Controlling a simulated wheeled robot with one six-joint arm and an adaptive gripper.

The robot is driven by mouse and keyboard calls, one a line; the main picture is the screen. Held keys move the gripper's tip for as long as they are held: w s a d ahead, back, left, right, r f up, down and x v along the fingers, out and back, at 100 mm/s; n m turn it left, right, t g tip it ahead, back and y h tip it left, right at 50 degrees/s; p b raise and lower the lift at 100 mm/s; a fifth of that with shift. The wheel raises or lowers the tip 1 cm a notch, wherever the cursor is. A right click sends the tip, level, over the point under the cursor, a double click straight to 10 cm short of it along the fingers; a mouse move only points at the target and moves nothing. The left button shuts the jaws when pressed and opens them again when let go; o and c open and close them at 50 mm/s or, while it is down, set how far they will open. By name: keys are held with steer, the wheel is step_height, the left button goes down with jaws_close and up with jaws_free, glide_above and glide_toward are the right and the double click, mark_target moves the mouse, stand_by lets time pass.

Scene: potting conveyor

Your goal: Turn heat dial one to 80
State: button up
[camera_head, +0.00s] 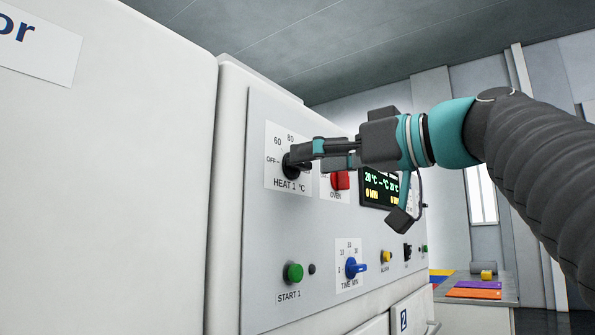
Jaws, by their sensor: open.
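The heat dial one (289,164) is a black knob on a white plate marked "HEAT 1 °C", with OFF, 60 and 80 around it, on the left of the grey panel. My gripper (302,156) reaches in from the right, with its fingertips at the knob. The fingers are open and seem to be around or just in front of the knob; I cannot tell if they touch it. The gripper hides the right side of the dial's scale and the knob's pointer.
A red oven knob (341,180) and a display (380,189) sit just right, partly behind my gripper. Below are the green START 1 button (293,273), the blue time dial (355,268) and a yellow alarm button (386,257). A table with coloured mats (475,293) stands far right.

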steer(key=shift+x, duration=1)
steer(key=c, duration=1.1)
